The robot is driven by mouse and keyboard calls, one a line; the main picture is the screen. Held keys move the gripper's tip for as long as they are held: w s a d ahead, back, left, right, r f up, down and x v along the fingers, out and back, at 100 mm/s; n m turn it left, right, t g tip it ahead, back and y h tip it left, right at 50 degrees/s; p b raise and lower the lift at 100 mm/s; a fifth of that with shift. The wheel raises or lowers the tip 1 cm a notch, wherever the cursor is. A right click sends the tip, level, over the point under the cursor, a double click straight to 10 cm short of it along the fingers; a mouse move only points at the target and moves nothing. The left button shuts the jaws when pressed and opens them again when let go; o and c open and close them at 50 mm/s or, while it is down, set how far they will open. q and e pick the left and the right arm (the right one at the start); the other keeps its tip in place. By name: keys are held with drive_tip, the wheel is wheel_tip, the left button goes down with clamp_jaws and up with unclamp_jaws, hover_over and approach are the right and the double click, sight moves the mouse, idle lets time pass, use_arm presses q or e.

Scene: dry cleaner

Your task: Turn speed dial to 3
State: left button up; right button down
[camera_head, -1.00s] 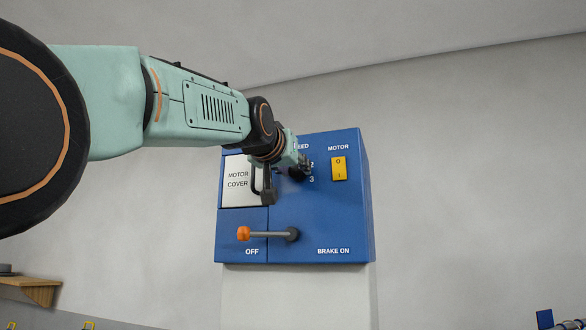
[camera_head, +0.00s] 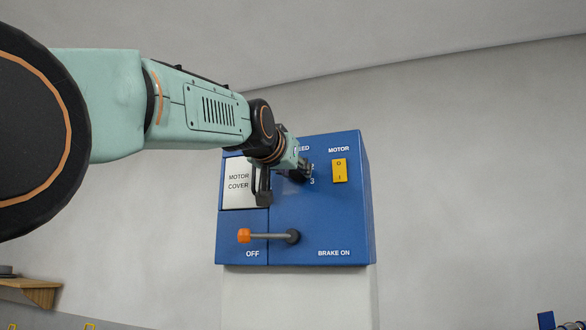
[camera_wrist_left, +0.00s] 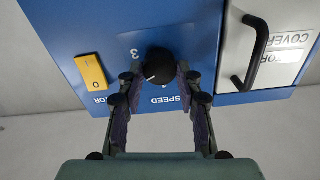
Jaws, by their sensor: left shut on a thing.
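The black speed dial (camera_wrist_left: 161,63) is on the front of the blue control box (camera_head: 318,222). In the left wrist view, which shows the box upside down, its white pointer mark faces lower left, away from the printed 3 at upper left. My left gripper (camera_wrist_left: 159,73) is shut on the dial, one finger on each side. In the head view the left gripper (camera_head: 303,171) covers most of the dial and the 2; the 3 shows just beside the fingers. My right gripper is out of view.
The yellow motor switch (camera_head: 339,170) is right of the dial. The motor cover (camera_head: 238,182) with its black handle is to the left. An orange-tipped brake lever (camera_head: 268,236) sits below, its tip towards OFF. A wooden shelf (camera_head: 38,293) is at lower left.

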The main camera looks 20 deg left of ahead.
use_arm(q)
drive_tip(key=m, duration=1)
drive_tip(key=shift+r+m, duration=0.15)
drive_tip(key=shift+m, duration=0.25)
idle(0.4)
drive_tip(key=o, duration=1.2)
drive_tip(key=shift+w+a+f, duration=0.15)
drive_tip(key=shift+w+f, duration=0.1)
drive_tip(key=shift+w, duration=0.2)
